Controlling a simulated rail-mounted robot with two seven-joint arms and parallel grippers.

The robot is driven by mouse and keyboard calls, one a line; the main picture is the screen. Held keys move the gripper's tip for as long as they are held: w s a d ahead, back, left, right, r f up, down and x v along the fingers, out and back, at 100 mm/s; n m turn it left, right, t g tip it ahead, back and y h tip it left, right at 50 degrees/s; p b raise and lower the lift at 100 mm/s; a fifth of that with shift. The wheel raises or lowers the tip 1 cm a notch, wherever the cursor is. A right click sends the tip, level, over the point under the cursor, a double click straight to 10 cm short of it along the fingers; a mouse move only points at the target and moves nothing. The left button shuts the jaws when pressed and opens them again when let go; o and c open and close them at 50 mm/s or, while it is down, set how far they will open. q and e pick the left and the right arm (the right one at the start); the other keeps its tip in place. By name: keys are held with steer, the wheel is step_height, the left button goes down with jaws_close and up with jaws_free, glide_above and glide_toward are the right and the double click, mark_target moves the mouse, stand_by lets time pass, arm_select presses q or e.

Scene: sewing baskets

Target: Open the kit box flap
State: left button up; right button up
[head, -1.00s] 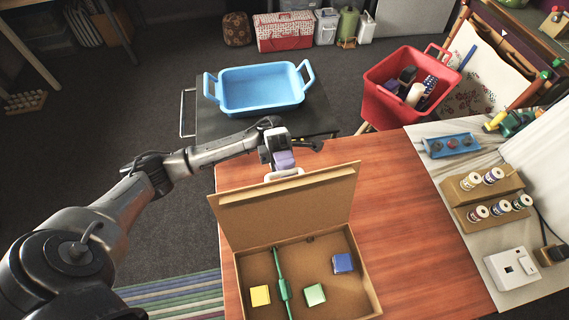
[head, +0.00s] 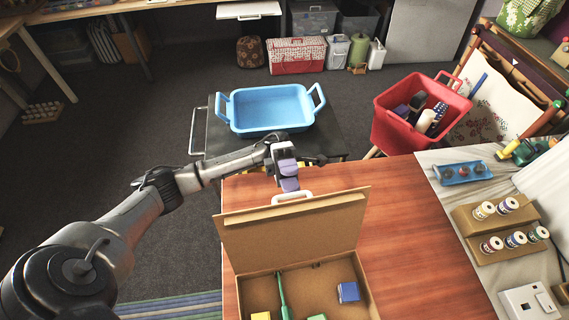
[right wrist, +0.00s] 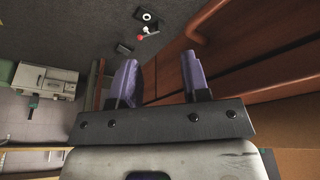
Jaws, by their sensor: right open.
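The cardboard kit box (head: 241,290) is on the wooden table, its near part cut off by the picture's bottom edge. Its flap (head: 295,234) stands raised at the far side, leaving the inside visible. A white handle (head: 292,197) shows at the flap's far edge. My left gripper (head: 290,184) has purple fingers and is just beyond that handle; I cannot tell if they touch or if the jaws are open. My right gripper (right wrist: 158,78) shows only in the right wrist view, its purple fingers apart with nothing between them.
Inside the box are a blue block (head: 348,292), a green rod (head: 283,296) and other blocks. A blue tray (head: 270,110) stands on a dark cart behind. A red bin (head: 400,125) and spool racks (head: 490,228) are at right. The wooden table (head: 405,230) is clear right of the box.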

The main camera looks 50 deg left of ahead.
arm_select(q)
steer(key=b+v, duration=0.2)
steer(key=v, duration=0.7)
steer(key=shift+a, duration=0.25)
steer(key=shift+w+f, duration=0.15)
